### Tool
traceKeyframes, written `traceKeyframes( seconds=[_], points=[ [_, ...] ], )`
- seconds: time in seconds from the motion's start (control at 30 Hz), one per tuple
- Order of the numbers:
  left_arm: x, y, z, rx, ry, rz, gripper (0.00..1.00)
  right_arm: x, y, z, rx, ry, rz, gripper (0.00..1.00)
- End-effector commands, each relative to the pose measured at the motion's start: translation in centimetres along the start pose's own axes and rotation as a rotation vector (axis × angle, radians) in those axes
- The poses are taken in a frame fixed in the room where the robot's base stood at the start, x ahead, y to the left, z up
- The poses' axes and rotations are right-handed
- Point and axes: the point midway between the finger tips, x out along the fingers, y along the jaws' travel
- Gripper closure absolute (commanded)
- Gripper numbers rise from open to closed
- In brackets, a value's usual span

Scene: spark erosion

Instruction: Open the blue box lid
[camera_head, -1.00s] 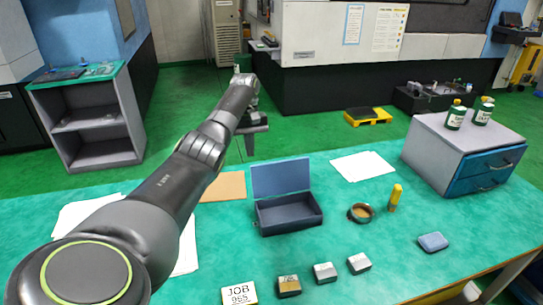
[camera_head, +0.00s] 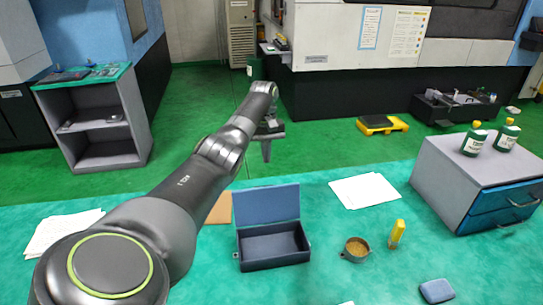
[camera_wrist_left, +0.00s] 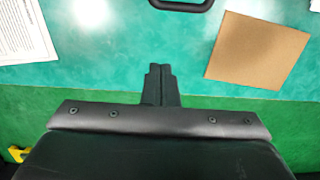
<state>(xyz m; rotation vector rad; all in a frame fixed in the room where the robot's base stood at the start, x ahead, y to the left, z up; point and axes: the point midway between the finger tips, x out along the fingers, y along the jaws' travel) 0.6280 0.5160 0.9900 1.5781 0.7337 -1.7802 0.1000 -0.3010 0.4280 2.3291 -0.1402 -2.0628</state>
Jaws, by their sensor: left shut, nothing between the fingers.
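The blue box (camera_head: 272,246) stands on the green table in the head view, its lid (camera_head: 268,206) raised upright at the back and its inside visible and empty. My left gripper (camera_head: 267,158) is beyond the lid, past the table's far edge, apart from the box. In the left wrist view the left gripper's fingers (camera_wrist_left: 160,85) are together with nothing between them. A dark handle-like shape (camera_wrist_left: 181,4) at the top of that view is cut off, so I cannot tell what it belongs to. My right gripper is not in view.
A brown sheet (camera_head: 221,208) lies left of the box. A small round container (camera_head: 355,250) and a yellow object (camera_head: 397,233) stand to its right. White papers (camera_head: 364,190) lie behind. A grey drawer unit (camera_head: 450,172) with green bottles stands at the right.

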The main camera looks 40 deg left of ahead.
Motion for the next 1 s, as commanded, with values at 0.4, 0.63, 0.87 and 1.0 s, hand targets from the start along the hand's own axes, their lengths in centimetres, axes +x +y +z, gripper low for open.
traceKeyframes(
  seconds=[0.4,0.63,0.87,1.0],
  points=[
    [7.5,0.0,0.3,0.001,0.001,-0.001,1.00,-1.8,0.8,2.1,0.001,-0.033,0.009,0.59],
    [7.0,0.0,1.8,0.002,0.001,-0.001,1.00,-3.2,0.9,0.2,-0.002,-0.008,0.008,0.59],
    [6.6,0.0,3.2,0.002,0.001,0.000,1.00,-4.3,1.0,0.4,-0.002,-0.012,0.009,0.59],
    [6.5,0.0,3.7,0.001,0.000,-0.001,1.00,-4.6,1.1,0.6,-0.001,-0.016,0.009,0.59]
  ],
)
